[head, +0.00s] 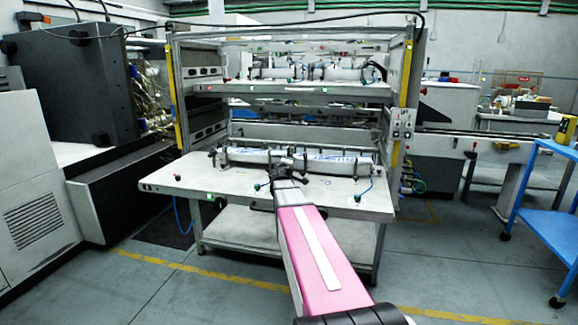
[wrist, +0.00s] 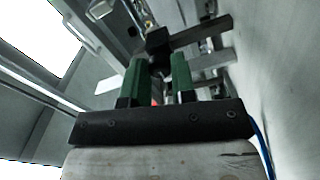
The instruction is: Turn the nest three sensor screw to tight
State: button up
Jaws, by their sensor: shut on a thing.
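My gripper (wrist: 157,68) has two green fingers, which reach up to a small black knob (wrist: 158,40) in the wrist view. The knob sits at the fingertips, in front of grey metal bars, and looks like the sensor screw. The fingers are shut on it, though the exact contact is dark. In the head view my gripper (head: 288,178) is at the middle of the lower shelf, by the front of the white label nests (head: 250,155). My arm hides the knob there. I cannot read any nest number or whether the screw is tight.
The lower shelf (head: 215,187) of the metal rack carries small green-topped knobs (head: 258,186) with blue tubes. An upper shelf (head: 290,88) with similar nests stands above. A dark machine (head: 75,85) is at left, a blue cart (head: 550,200) at right. The floor in front is clear.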

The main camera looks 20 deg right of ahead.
jog(key=shift+m, duration=0.6)
jog(key=o, duration=0.9)
jog(key=shift+s, duration=0.1)
jog(key=v, duration=1)
jog(key=shift+s+a, duration=0.25)
jog(key=shift+a, duration=0.05)
